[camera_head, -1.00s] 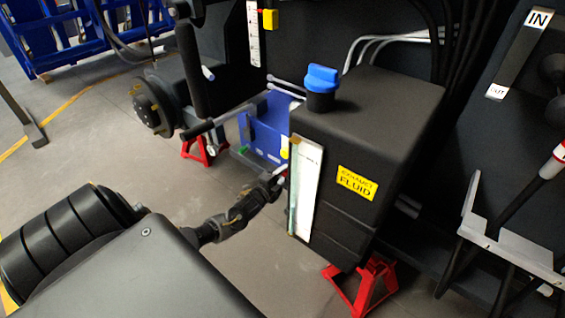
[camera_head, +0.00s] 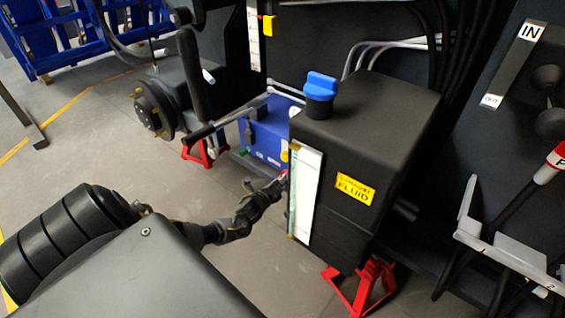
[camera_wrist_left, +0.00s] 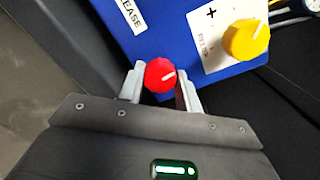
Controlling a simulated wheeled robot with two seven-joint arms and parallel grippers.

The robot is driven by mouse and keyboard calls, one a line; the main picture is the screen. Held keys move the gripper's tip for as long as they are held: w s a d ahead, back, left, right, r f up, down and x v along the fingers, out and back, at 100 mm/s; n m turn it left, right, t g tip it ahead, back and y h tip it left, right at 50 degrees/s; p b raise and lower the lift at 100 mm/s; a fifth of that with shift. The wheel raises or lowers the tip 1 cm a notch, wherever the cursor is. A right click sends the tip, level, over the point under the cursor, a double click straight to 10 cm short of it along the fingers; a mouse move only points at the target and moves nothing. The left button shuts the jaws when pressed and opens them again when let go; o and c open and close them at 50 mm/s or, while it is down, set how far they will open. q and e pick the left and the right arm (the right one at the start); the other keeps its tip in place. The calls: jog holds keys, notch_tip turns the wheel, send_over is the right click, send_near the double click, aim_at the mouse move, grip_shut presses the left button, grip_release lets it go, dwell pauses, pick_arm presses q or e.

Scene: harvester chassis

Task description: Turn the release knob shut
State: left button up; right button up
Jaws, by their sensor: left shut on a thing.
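The red release knob (camera_wrist_left: 160,75) sits at the lower edge of the blue box face in the left wrist view. Its white pointer mark points up and to the right. The fingers of my left gripper (camera_wrist_left: 161,84) are on both sides of the knob, shut on it. A white label ending in "EASE" (camera_wrist_left: 131,15) is on the box above the knob. In the head view my left gripper (camera_head: 279,181) reaches to the blue box (camera_head: 268,140), beside the black fluid tank; the knob is mostly hidden there. My right gripper is not in view.
A yellow knob (camera_wrist_left: 247,40) with a plus-marked white label is right of the red knob. The black fluid tank (camera_head: 375,110) with a blue cap (camera_head: 320,86) stands close right of my left gripper. Red stands (camera_head: 358,287) are below. Open floor lies left.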

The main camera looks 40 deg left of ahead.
pick_arm(q)
jog(key=shift+m, duration=0.5)
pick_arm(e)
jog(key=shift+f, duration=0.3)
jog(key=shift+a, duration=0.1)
pick_arm(q)
jog(key=o, duration=1)
jog(key=s+p, duration=0.2)
jog(key=s, duration=0.8)
jog(key=shift+s+d, duration=0.35)
jog(key=shift+s, duration=0.05)
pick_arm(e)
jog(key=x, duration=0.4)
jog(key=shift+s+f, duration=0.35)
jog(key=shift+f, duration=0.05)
